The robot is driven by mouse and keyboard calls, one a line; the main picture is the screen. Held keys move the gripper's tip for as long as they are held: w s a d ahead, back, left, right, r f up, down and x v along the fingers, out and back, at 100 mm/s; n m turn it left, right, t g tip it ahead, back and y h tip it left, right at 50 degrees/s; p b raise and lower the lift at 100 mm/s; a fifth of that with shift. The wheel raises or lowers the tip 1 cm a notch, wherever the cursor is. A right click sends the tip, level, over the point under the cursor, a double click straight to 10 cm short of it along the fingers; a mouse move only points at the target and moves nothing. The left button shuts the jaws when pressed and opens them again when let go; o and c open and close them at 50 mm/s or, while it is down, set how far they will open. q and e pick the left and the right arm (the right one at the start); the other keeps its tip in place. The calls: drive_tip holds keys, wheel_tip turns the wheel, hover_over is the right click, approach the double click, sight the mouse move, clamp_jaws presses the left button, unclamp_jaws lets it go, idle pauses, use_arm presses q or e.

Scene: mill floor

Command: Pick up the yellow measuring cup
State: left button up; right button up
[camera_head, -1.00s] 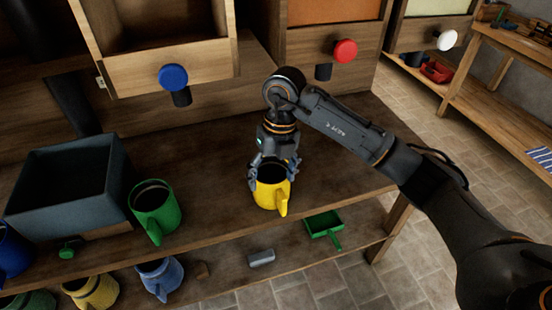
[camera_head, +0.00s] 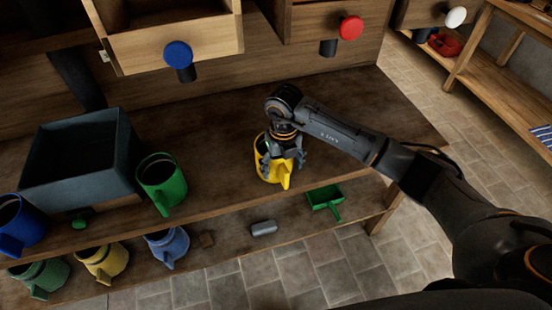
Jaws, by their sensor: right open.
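The yellow measuring cup (camera_head: 269,173) stands upright on the upper wooden shelf, right of its middle, with its handle toward me. My right gripper (camera_head: 283,164) is open at the cup. Its fingers overlap the cup's rim and right side and hide part of its opening. I cannot tell whether the fingers touch the cup. Another yellow cup (camera_head: 103,262) stands on the lower shelf at the left. My left gripper is not in view.
A green cup (camera_head: 161,180), a dark grey bin (camera_head: 85,185) and a blue cup (camera_head: 20,225) stand left on the upper shelf. The lower shelf holds a green scoop (camera_head: 325,199), a grey cylinder (camera_head: 263,228) and a blue cup (camera_head: 166,246). Red (camera_head: 351,28) and blue (camera_head: 178,54) knobs are behind.

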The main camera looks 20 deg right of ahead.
drive_tip(key=shift+f, duration=1.15)
clamp_jaws()
